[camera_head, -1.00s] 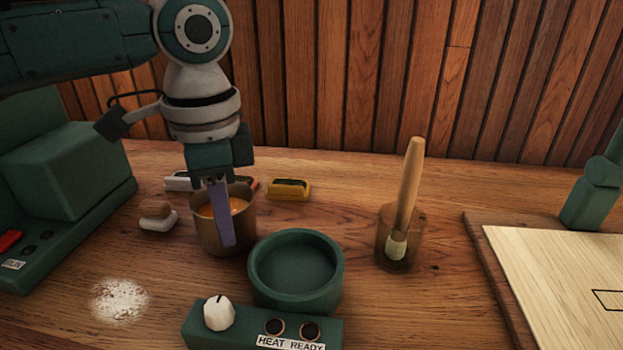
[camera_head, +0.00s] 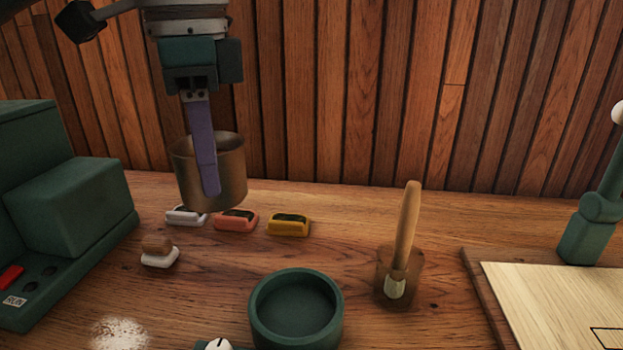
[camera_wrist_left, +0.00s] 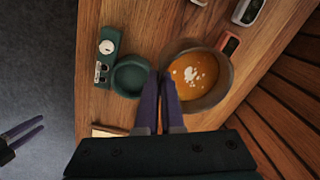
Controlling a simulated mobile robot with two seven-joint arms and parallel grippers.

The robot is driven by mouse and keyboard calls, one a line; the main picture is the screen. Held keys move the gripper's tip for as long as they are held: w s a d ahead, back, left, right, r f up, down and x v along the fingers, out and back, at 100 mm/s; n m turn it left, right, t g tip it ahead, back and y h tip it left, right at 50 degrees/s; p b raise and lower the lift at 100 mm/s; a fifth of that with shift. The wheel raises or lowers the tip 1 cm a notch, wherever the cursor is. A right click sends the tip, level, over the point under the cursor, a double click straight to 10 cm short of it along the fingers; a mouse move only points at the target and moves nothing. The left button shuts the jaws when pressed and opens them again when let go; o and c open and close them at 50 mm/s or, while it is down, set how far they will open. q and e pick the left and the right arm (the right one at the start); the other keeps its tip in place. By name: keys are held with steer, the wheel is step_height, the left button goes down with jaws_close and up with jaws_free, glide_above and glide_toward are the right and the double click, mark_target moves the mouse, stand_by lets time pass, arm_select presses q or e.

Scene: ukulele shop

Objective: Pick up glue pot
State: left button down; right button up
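The glue pot (camera_head: 232,175) is a brown metal cup held in the air above the back left of the bench. My left gripper (camera_head: 212,192) is shut on its near wall, with a purple finger down the outside. In the left wrist view the pot (camera_wrist_left: 222,92) holds orange glue with pale patches, and the left fingers (camera_wrist_left: 162,78) meet at its rim. My right gripper (camera_wrist_left: 42,123) shows at the left edge of that view, over the grey floor, its fingers slightly apart and empty.
A round green heater cup (camera_head: 296,335) stands at the front. A brush leans in a brown jar (camera_head: 398,285) to its right. White, orange and yellow small blocks (camera_head: 288,225) lie under and beside the pot. A green machine (camera_head: 75,205) stands left; a pale board (camera_head: 540,300) lies right.

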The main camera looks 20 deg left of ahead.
arm_select(q)
step_height(320, 180, up, 4)
steer(key=shift+r+p, duration=0.65)
steer(key=shift+r, duration=0.6)
arm_select(e)
steer(key=shift+r, duration=0.7)
